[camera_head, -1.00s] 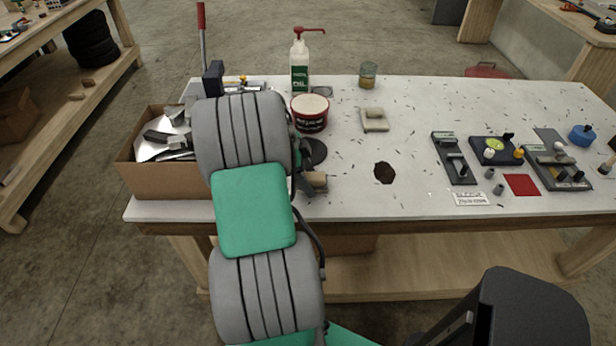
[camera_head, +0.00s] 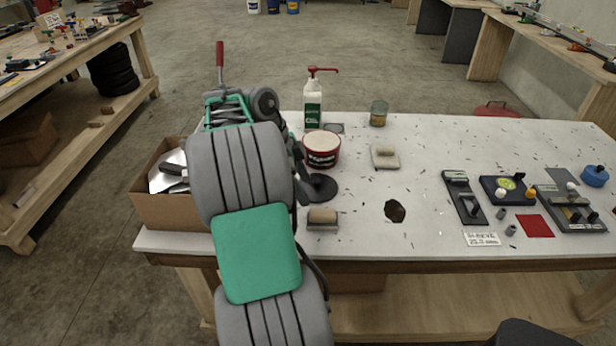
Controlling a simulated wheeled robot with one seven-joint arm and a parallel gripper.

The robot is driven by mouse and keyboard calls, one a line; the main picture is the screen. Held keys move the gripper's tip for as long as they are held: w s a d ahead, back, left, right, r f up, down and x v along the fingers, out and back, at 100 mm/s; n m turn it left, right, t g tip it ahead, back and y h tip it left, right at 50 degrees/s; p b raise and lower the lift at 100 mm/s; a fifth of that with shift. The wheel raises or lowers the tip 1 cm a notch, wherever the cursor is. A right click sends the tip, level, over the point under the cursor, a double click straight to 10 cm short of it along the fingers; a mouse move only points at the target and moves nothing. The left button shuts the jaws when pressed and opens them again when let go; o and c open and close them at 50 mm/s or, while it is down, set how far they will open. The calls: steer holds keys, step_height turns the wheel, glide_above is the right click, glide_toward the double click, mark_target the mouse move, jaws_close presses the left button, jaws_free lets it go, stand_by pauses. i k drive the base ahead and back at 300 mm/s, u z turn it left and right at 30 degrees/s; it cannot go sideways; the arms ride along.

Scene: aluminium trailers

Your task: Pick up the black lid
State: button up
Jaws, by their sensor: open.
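The black lid (camera_head: 322,189) is a flat dark disc lying on the white worktable, just in front of the red tub and right of my arm. Its left edge is close to my arm in the picture, and part of it may be covered. My arm rises in front of the table's left end. Its far end, with green and grey parts, is above the back left corner.
On the white table (camera_head: 440,150), a red tub (camera_head: 321,150), a pump bottle (camera_head: 313,104) and a tin (camera_head: 379,114) stand behind the lid. A brush-like block (camera_head: 322,217) lies in front of it. A cardboard box (camera_head: 165,209) is at left. Fixtures (camera_head: 508,190) occupy the right.

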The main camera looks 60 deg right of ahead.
mark_target(321, 187)
steer(key=z, duration=2.1)
